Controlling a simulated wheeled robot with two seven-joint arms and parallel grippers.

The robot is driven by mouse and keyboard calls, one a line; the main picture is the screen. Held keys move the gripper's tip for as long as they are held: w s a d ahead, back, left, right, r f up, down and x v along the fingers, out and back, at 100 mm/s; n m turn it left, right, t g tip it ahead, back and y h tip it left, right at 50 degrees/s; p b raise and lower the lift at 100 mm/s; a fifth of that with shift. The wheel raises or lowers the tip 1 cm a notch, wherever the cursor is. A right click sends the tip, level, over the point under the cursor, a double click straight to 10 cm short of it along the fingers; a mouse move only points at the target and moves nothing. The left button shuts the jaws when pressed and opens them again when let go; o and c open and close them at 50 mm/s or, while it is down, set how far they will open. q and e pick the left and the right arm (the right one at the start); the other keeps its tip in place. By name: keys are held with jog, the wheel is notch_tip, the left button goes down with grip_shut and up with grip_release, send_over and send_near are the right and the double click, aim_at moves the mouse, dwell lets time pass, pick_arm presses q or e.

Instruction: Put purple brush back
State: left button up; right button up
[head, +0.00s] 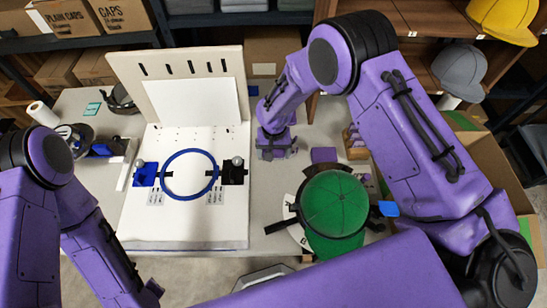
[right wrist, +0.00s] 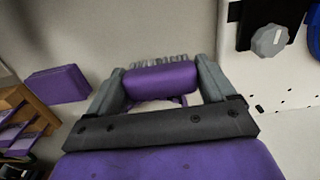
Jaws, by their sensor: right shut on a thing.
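The purple brush (right wrist: 160,80) is between the two grey fingers of my right gripper (right wrist: 160,88) in the right wrist view. Its rounded purple body lies across the jaws, with grey bristles along its far side. In the head view my right gripper (head: 277,152) is over the table, just right of the white board; the brush is mostly hidden there. A wooden rack (head: 355,143) stands to the right of the gripper. Its edge shows at the left of the right wrist view (right wrist: 38,112), with purple pieces beside it.
A purple block (head: 323,155) lies between gripper and rack. A green cap (head: 334,205) sits in front of them. Bare table lies around the gripper.

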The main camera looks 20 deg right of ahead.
aim_at(273, 151)
notch_tip(273, 151, down, 4)
jog(key=shift+a+p, duration=0.15)
jog(key=shift+p, duration=0.15)
jog(key=shift+f, duration=0.1)
jog(key=shift+f, duration=0.15)
jog(key=o, duration=0.8)
jog(key=shift+o, duration=0.2)
jog(key=shift+r, duration=0.2)
notch_tip(273, 151, up, 12)
jog(key=shift+r+b, duration=0.1)
jog(key=shift+b, duration=0.6)
